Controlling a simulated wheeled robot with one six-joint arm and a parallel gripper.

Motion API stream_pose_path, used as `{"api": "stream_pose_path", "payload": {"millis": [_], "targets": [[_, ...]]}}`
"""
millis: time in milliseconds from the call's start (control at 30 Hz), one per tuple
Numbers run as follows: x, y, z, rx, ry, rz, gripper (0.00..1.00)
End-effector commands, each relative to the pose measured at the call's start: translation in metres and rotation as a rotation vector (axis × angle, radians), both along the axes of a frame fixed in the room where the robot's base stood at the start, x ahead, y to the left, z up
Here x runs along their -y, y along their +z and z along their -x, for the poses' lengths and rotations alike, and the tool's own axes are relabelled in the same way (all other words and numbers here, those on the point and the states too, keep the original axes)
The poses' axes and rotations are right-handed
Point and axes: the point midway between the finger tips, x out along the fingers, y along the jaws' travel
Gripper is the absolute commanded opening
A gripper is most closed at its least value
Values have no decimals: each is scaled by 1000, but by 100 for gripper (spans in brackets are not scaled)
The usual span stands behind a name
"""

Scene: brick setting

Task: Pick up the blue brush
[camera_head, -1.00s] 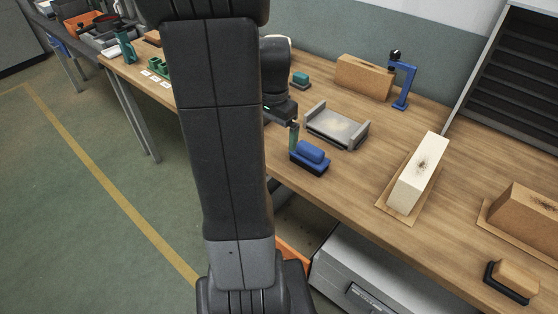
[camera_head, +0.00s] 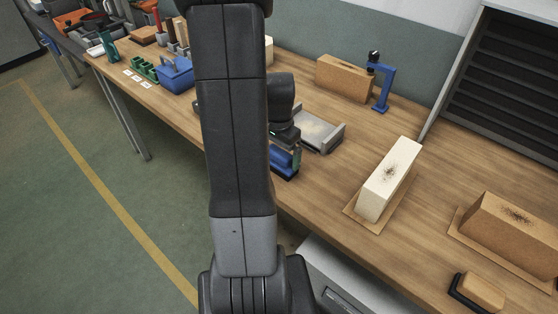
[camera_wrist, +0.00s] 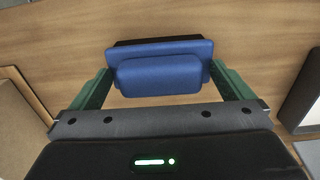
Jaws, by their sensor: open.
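The blue brush (camera_wrist: 160,72) lies on the wooden workbench, with a blue top block and a dark lower edge. In the wrist view it sits between the two green fingers of my gripper (camera_wrist: 160,90), which is open. The left finger is close beside its left end, and the right finger is close beside its right end; I cannot tell whether either touches. In the head view the blue brush (camera_head: 285,163) is partly hidden behind my gripper (camera_head: 296,154) and arm.
A grey tray (camera_head: 337,138) stands just behind the brush. A white brick (camera_head: 388,180) on a board, tan bricks (camera_head: 343,78) and a blue stand (camera_head: 383,88) are on the bench. A blue carrier (camera_head: 176,76) is at the left. Bare bench lies right of the brush.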

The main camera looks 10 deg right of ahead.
Motion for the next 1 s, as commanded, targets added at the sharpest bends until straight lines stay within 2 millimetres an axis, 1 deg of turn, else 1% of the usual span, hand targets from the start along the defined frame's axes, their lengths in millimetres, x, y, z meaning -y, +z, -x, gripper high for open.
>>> {"api": "stream_pose_path", "payload": {"millis": [33,100,167,200,267,500,633,767,1000], "targets": [[0,0,0,0,0,0,94],[0,0,0,0,0,0,80],[0,0,0,0,0,0,69],[0,0,0,0,0,0,61],[0,0,0,0,0,0,51],[0,2,0,1,0,0,51],[0,11,-1,3,0,0,51],[0,33,-1,7,0,1,51],[0,78,-1,6,0,1,51]]}}
